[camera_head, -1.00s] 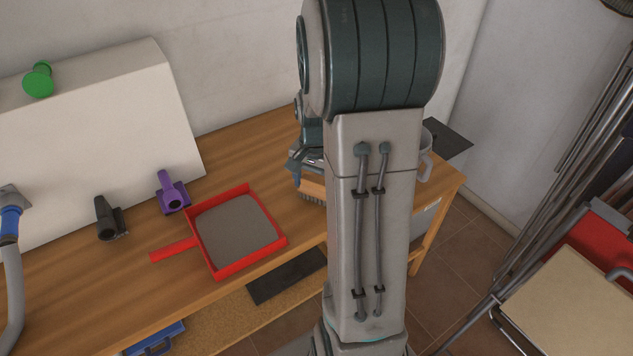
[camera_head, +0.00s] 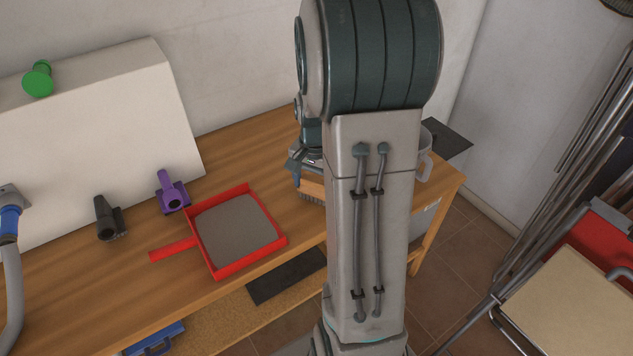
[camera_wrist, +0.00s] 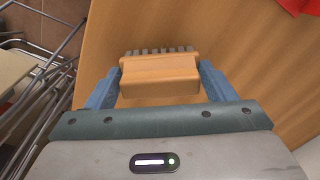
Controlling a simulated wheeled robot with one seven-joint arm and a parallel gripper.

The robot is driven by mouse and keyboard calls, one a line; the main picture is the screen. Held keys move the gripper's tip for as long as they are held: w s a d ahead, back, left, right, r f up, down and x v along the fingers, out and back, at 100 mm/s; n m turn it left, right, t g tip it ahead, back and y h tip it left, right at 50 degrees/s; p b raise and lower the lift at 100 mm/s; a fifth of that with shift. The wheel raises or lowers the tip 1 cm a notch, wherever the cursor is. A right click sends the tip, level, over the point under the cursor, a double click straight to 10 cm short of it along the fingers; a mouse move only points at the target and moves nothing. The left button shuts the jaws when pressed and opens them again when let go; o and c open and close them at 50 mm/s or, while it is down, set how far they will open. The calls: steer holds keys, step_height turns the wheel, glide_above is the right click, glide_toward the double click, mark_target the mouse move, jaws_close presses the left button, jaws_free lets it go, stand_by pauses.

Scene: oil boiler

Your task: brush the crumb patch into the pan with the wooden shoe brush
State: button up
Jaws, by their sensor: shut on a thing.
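The wooden shoe brush (camera_wrist: 160,76) is between the blue fingers of my gripper (camera_wrist: 160,84) in the wrist view, its dark bristles at the far side. My gripper is shut on it. In the head view the brush (camera_head: 312,190) shows partly at the left of my arm, low over the table or on it; I cannot tell which. The red pan (camera_head: 237,232) lies to the left of the brush, its handle pointing left and its floor grey. A red corner of it (camera_wrist: 293,6) shows at the top right of the wrist view. The crumb patch is not visible.
The wooden table (camera_head: 110,277) stands against the wall. A black holder (camera_head: 108,220) and a purple one (camera_head: 172,193) stand behind and left of the pan. A grey mug (camera_head: 426,158) stands right of my arm. Metal folding chairs (camera_head: 540,270) are at the right.

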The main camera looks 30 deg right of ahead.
steer(key=shift+s+f, duration=0.1)
steer(key=shift+s, duration=0.6)
steer(key=shift+w, duration=1.3)
steer(key=shift+s, duration=1.25)
steer(key=shift+w, duration=1.2)
steer(key=shift+s, duration=0.1)
steer(key=shift+s, duration=1.15)
steer(key=shift+w, duration=0.7)
